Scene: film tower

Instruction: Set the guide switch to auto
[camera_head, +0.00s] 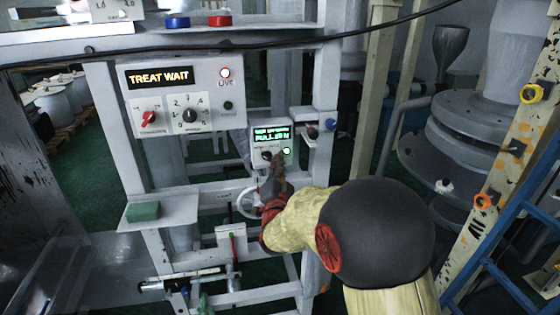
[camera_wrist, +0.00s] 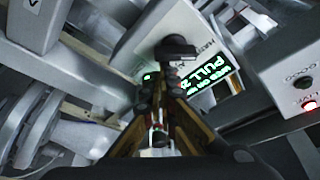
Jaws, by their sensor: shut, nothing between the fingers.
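The guide box (camera_head: 285,142) is a small pale panel on the frame, with a green-lit display reading PULL and a black switch knob (camera_head: 267,155) below it. A small lit green lamp sits right of the knob. My gripper (camera_head: 277,168) is just below the knob, with its fingers shut and empty. In the wrist view, the shut fingertips (camera_wrist: 170,75) point at the black knob (camera_wrist: 175,48), very close to it; I cannot tell whether they touch. The small lettering and the knob's setting are too small to read.
A larger panel (camera_head: 183,95) to the left shows TREAT WAIT, with a red knob (camera_head: 149,118), a numbered dial (camera_head: 190,115) and a lit red lamp. A handwheel (camera_head: 248,202) stands below the guide box. A blue ladder (camera_head: 500,250) stands at right.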

